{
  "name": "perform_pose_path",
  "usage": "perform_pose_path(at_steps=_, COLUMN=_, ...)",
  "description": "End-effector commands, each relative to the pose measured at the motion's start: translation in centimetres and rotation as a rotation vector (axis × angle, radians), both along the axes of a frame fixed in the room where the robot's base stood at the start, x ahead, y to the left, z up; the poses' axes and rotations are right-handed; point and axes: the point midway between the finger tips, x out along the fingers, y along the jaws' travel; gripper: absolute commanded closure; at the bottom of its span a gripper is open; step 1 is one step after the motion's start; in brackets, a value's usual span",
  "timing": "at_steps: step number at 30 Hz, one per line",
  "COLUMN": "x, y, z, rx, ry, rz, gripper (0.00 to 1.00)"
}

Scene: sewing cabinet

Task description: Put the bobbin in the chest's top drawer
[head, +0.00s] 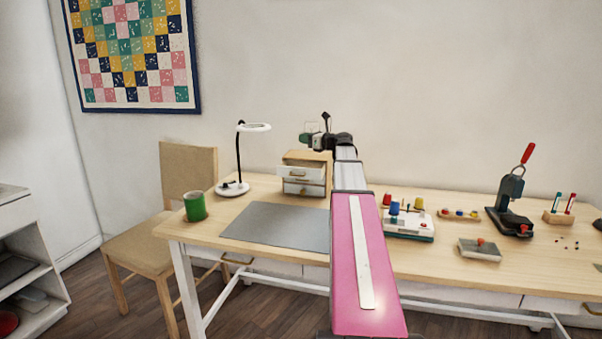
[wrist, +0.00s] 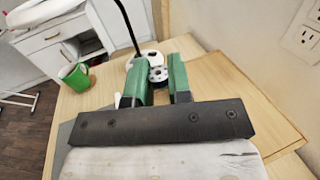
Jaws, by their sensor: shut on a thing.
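My gripper (head: 307,139) is raised above the small wooden chest (head: 316,156) in the head view. In the wrist view its green fingers (wrist: 157,72) are shut on the bobbin (wrist: 158,75), a small grey round piece with holes. The bobbin is too small to make out in the head view. The chest's top drawer (head: 302,173) is pulled out toward the front, and the drawer below it looks closed. In the wrist view the gripper hides much of what lies beneath it, so the drawer's inside cannot be seen.
A white lamp (head: 233,188) with a dark stem stands left of the chest, near a green mug (head: 195,206). A grey mat (head: 277,227) lies in front. The wall is behind.

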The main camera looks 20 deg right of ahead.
Motion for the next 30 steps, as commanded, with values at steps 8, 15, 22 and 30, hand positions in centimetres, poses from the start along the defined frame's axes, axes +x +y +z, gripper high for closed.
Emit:
perform_pose_path(at_steps=8, x=0.0, y=0.0, z=-2.8, rx=0.000, ry=0.001, rz=0.000, gripper=1.00)
perform_pose_path(at_steps=15, x=0.0, y=0.0, z=-4.9, rx=0.001, ry=0.001, rz=0.000, gripper=1.00)
perform_pose_path(at_steps=22, x=0.0, y=0.0, z=-5.2, rx=-0.001, ry=-0.001, rz=0.000, gripper=1.00)
perform_pose_path(at_steps=30, x=0.0, y=0.0, z=-5.2, rx=-0.001, ry=-0.001, rz=0.000, gripper=0.51)
